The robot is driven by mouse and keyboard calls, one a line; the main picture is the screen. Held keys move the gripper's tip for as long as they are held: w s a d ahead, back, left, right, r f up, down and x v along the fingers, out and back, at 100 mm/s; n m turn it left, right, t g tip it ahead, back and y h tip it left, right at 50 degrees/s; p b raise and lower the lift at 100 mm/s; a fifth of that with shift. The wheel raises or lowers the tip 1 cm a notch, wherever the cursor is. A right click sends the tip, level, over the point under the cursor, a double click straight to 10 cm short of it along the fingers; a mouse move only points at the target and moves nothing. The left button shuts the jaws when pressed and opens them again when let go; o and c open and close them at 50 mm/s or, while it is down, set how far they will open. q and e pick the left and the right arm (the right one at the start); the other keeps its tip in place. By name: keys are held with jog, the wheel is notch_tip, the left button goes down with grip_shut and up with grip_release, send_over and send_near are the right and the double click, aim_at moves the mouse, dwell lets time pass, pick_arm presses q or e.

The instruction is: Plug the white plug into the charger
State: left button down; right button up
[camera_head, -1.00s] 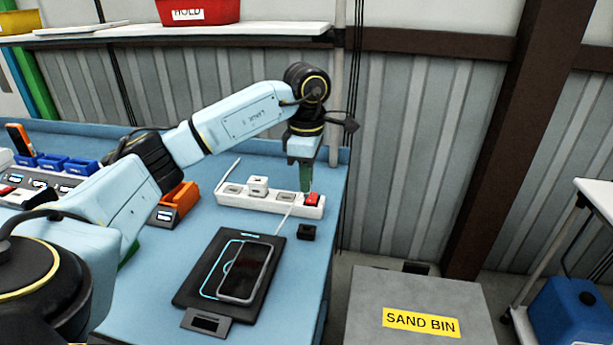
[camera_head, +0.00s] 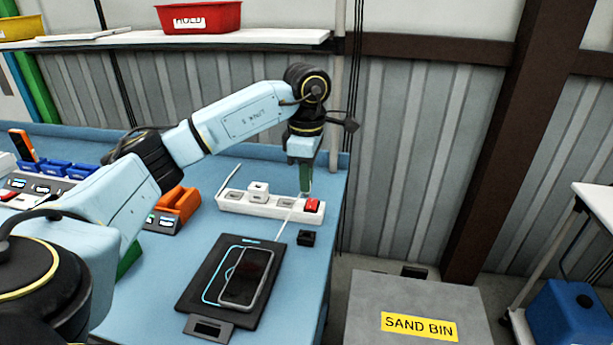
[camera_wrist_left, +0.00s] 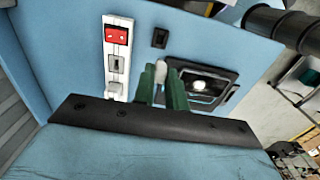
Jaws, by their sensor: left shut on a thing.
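My left gripper (camera_head: 305,178), with green fingers, points down just above the right part of a white power strip (camera_head: 234,207). It is shut on a small white plug, whose pale end shows between the fingers in the left wrist view (camera_wrist_left: 160,70). A thin white cable (camera_head: 287,219) runs from below the fingers toward a black charging pad (camera_head: 196,292). The pad has a glowing outline and a phone (camera_head: 247,277) on it. Whether the plug touches the strip cannot be told. My right gripper is not in view.
The strip carries a red switch (camera_head: 312,205) and a white cube (camera_head: 258,190). A small black block (camera_head: 306,238) sits near the table's right edge. An orange holder (camera_head: 180,201) stands to the left. A sand bin (camera_head: 405,295) stands beyond the table edge.

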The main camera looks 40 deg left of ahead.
pick_arm(q)
notch_tip(320, 180, up, 2)
jog(key=shift+p, duration=0.65)
jog(key=shift+f, duration=0.15)
jog(key=shift+f+b, duration=0.75)
jog(key=shift+f, duration=0.35)
jog(key=a+p, duration=0.3)
jog(key=a, duration=1.4)
jog(key=shift+w+a, duration=0.2)
jog(key=shift+w, duration=0.1)
dwell(0.4)
